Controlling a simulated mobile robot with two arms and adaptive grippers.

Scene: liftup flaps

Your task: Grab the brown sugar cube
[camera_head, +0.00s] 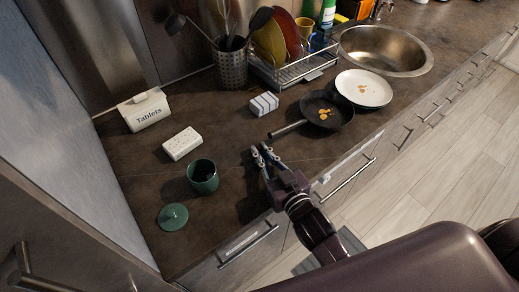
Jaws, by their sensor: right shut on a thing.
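My right gripper (262,156) is above the dark countertop near its front edge, right of the green jar. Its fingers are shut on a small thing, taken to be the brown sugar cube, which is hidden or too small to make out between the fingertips. The green jar (202,179) stands open and upright, with dark contents that I cannot make out. Its round green lid (172,217) lies on the counter just left of and in front of it. My left gripper is not in view.
A white dotted box (182,143), a Tablets box (146,110) and a striped packet (263,104) stand on the counter (225,140). A dark pan (325,112) and a white plate (363,89) hold brown bits. A dish rack (292,68) and the sink (386,50) are at the back.

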